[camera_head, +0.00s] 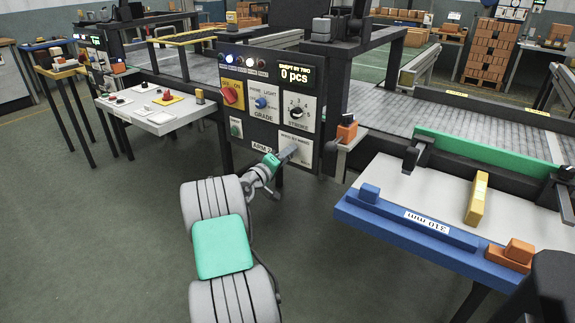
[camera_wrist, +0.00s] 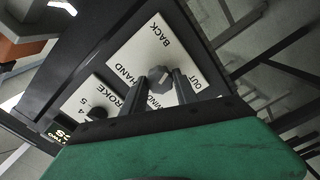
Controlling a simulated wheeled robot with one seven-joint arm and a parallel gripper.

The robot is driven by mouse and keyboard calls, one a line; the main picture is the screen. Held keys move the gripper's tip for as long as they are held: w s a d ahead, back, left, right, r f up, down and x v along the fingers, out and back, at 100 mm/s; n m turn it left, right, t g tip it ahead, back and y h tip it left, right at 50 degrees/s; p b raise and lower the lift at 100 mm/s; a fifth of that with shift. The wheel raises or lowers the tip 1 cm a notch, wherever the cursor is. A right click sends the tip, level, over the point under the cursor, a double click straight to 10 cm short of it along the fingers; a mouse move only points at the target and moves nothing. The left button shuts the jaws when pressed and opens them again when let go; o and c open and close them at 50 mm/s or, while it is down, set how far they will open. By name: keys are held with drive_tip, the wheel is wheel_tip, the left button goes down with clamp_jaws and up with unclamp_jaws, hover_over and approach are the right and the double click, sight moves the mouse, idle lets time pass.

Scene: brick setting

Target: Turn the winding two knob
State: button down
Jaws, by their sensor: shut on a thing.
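In the head view my gripper (camera_head: 287,155) reaches the lower right plate (camera_head: 296,143) on the dark control panel, right of the ARM 2 label. In the wrist view the plate is white with the words BACK, HAND and OUT and a partly hidden word starting WIND. A grey faceted knob (camera_wrist: 159,77) sits on it. The tips of my gripper (camera_wrist: 173,88) are at the knob, shut on it. The lower part of the plate is hidden behind the fingers and the green gripper body.
Left are a blue GRADE knob (camera_head: 261,103) and a red switch (camera_head: 230,95). An orange block (camera_head: 347,128) sits close right of the panel. A blue-edged bench (camera_head: 400,233) stands right.

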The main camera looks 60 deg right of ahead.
drive_tip(key=shift+m+b, duration=2.8)
drive_tip(key=shift+b, duration=0.25)
drive_tip(key=c, duration=0.9)
unclamp_jaws()
drive_tip(key=shift+c, duration=0.2)
drive_tip(key=w+a+p, duration=0.1)
drive_tip(key=a, duration=0.6)
drive_tip(key=shift+a, duration=0.35)
drive_tip(key=shift+w+r, duration=0.1)
